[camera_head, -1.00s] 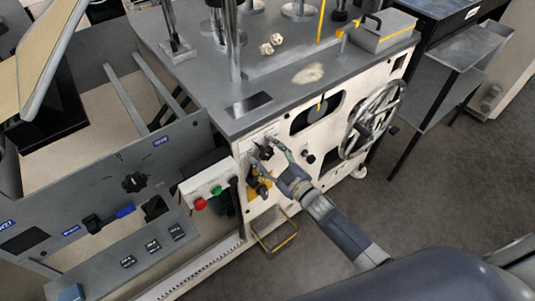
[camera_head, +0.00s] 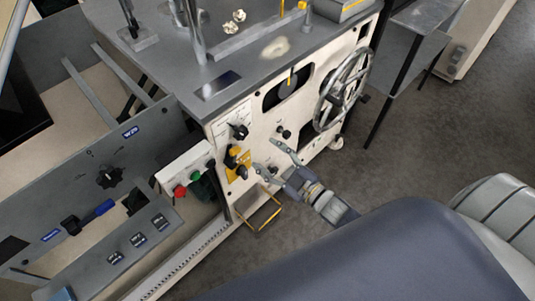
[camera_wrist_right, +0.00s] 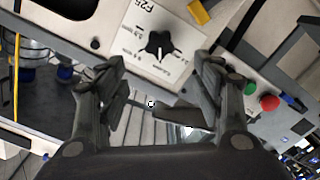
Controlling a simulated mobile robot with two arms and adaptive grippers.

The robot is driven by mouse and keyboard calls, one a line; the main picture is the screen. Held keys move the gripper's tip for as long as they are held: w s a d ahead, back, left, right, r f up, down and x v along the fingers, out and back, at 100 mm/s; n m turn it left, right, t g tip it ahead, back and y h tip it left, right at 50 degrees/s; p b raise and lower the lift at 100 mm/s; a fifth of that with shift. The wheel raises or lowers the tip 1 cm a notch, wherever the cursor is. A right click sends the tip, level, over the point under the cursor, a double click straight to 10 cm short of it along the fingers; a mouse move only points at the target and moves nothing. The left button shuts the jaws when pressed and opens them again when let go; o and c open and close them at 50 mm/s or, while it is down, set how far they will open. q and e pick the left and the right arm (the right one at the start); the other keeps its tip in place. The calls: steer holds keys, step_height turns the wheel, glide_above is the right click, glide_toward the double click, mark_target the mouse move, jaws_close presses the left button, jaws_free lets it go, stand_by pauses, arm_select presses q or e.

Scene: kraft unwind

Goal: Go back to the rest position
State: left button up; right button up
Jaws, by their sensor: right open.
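My right gripper (camera_head: 276,158) is in front of the white front panel of the machine (camera_head: 305,150) in the head view. Its two fingers are spread and nothing is between them. It is below and to the right of a black rotary knob (camera_head: 239,131) and a yellow switch plate (camera_head: 238,163). In the right wrist view, the open fingers (camera_wrist_right: 160,95) frame the black knob (camera_wrist_right: 160,45) on its white label plate, with a gap between. My left gripper is not in the head view.
A spoked handwheel (camera_head: 343,90) juts from the panel to the right of the gripper. A yellow-edged step (camera_head: 258,215) sticks out low. Red (camera_head: 180,191) and green buttons sit on a box at left. A dark side table (camera_head: 405,45) stands right; the floor there is open.

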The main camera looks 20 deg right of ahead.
stand_by(0.3)
steer(key=s+d+f+m+g+h, duration=0.25)
steer(key=s+f, duration=0.25)
steer(key=f, duration=0.5)
steer(key=s+d+f+m+g+h, duration=0.1)
steer(key=s+f+g, duration=0.3)
steer(key=f, duration=0.6)
steer(key=s+d+f+m+g+h, duration=0.15)
steer(key=s+f, duration=0.35)
steer(key=f, duration=0.5)
steer(key=s+a+f+m+g, duration=0.1)
steer(key=s+f, duration=0.3)
steer(key=s, duration=0.4)
steer(key=s+f+m+g, duration=0.1)
steer(key=s+f+g, duration=0.3)
steer(key=s, duration=0.5)
steer(key=s+a+f+m+g+h, duration=0.1)
steer(key=s+f+g, duration=0.2)
steer(key=s, duration=0.5)
steer(key=shift+s+a+f, duration=0.3)
steer(key=shift+s+f, duration=0.1)
steer(key=shift+f, duration=0.45)
steer(key=shift+c, duration=0.2)
